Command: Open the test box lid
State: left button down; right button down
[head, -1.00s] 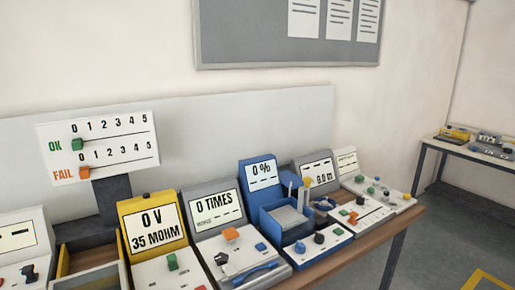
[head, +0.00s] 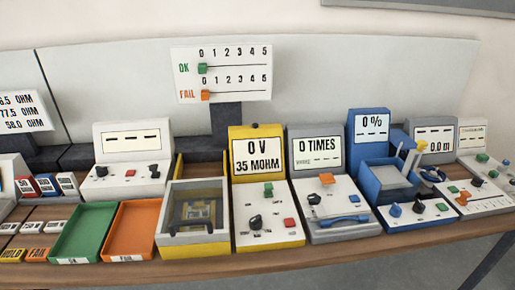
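A box (head: 194,245) with a see-through top stands at the front of the table, left of the yellow high-voltage unit; I take it to be the test box. Its lid (head: 195,185) looks like a clear panel in a pale frame and appears to be down. A yellow and dark part (head: 196,212) shows inside through the panel. Neither of my grippers is in view.
A green tray (head: 83,234) and an orange tray (head: 130,231) lie left of the box. The yellow unit (head: 268,236) stands close on its right, then a grey unit (head: 336,232) and a blue unit (head: 405,223). A counter board (head: 221,74) rises behind.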

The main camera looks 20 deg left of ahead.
aim_at(172, 238)
jog(key=u, duration=1.3)
